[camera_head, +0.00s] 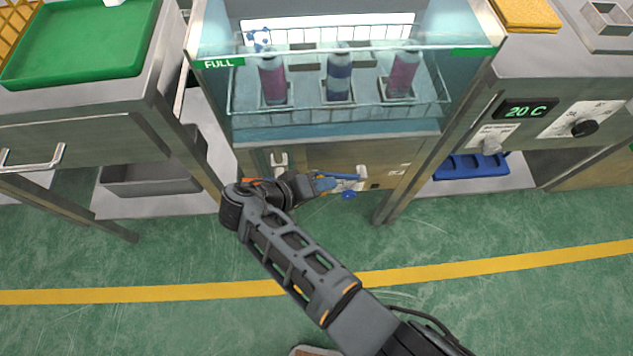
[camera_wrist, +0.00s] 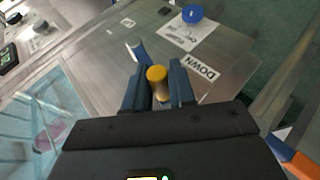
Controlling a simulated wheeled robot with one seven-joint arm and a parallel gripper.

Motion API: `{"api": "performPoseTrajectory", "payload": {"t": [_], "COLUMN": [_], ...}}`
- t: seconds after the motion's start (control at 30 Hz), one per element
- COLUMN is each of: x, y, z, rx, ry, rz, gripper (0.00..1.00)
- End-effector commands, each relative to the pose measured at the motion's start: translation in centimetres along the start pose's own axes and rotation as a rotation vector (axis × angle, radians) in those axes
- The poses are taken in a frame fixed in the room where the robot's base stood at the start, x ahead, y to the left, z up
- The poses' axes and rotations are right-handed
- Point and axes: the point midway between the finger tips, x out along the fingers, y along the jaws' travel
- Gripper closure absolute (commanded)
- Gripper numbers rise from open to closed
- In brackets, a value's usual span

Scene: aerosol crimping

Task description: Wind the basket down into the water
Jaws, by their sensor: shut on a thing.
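The glass water tank (camera_head: 345,127) stands ahead, with a green FULL label at its left. In it hangs the wire basket (camera_head: 440,112), holding three cans upright: two pinkish (camera_head: 272,82) (camera_head: 403,75) and one blue-grey (camera_head: 339,78). How far the cans are under the water is hard to tell. On the front panel below is a crank with a blue arm (camera_head: 347,177), partly seen in the wrist view (camera_wrist: 138,52). My gripper (camera_head: 322,184) is shut on the crank's yellow handle (camera_wrist: 157,84), which shows between both fingers in the wrist view. A DOWN label (camera_wrist: 200,67) is beside it.
A blue round knob (camera_head: 348,195) sits on the panel, clearer in the wrist view (camera_wrist: 192,14). A bench with a green tray (camera_head: 85,70) stands left. At right, a unit shows a 20 C display (camera_head: 525,110).

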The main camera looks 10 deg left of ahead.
Motion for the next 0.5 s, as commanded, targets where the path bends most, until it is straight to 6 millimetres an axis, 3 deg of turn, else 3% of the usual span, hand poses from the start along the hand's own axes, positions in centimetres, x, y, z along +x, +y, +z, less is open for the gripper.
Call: {"api": "performPoseTrajectory", "payload": {"t": [0.2, 0.5], "x": [1.4, 1.9], "y": [-1.9, -2.5], "z": [0.8, 1.0], "rx": [-0.003, -0.045], "ry": [-0.002, -0.002], "rz": [-0.004, 0.096], "gripper": [1.0, 1.0]}}
